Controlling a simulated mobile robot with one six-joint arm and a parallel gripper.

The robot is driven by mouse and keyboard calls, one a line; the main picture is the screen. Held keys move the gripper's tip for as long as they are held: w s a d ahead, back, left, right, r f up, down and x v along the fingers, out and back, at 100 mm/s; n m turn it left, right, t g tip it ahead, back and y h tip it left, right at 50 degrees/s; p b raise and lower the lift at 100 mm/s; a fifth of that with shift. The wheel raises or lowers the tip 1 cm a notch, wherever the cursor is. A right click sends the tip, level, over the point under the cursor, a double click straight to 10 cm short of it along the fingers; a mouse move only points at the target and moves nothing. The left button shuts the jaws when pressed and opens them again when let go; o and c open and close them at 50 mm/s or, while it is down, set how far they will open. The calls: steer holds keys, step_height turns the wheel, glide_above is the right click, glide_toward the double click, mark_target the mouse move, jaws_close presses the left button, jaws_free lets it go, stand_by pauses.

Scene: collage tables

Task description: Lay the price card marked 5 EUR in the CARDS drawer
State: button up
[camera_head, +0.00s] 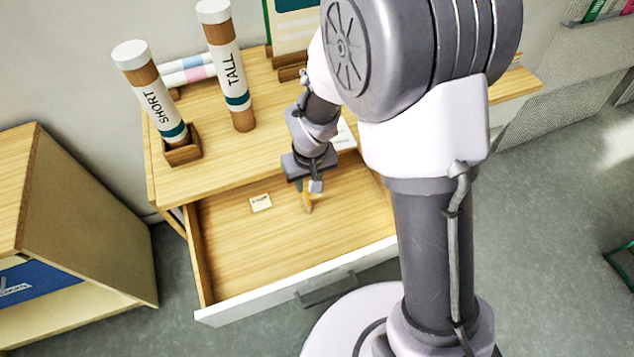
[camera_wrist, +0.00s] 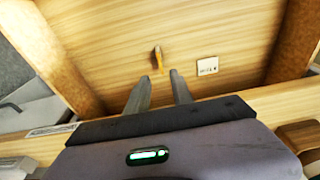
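My gripper (camera_head: 309,188) points down inside the open drawer (camera_head: 235,262) of the wooden table. In the wrist view its two fingers (camera_wrist: 159,75) stand apart. A thin orange-yellow piece (camera_head: 307,203) is just below the fingers in the head view. In the wrist view the piece (camera_wrist: 158,58) shows between and beyond the fingertips, with a gap on each side. I cannot tell whether it is a card seen edge-on. A small pale card (camera_head: 260,203) with unreadable print lies flat in the drawer, left of my gripper. It also shows in the wrist view (camera_wrist: 207,66). No 5 EUR marking is legible.
On the tabletop, the SHORT tube (camera_head: 153,95) stands in a wooden holder (camera_head: 183,147), with the TALL tube (camera_head: 229,70) beside it. A white label (camera_head: 343,136) lies near the arm. Another wooden cabinet (camera_head: 85,215) stands at left. Most of the drawer floor is bare.

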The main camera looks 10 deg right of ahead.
steer(key=s+d+r+m+t, duration=0.1)
steer(key=s+d+r+m, duration=0.15)
steer(key=r, duration=0.85)
steer(key=s+d+r+m+t, duration=0.1)
steer(key=s+d+r+m, duration=0.1)
steer(key=s+r, duration=0.5)
steer(key=s+d+r+m+t+y, duration=0.1)
steer(key=s+d+r+m+t, duration=0.1)
steer(key=s+r, duration=0.4)
steer(key=shift+s+d+r+m+y, duration=0.35)
steer(key=shift+s+d+m, duration=0.25)
steer(key=shift+s, duration=0.35)
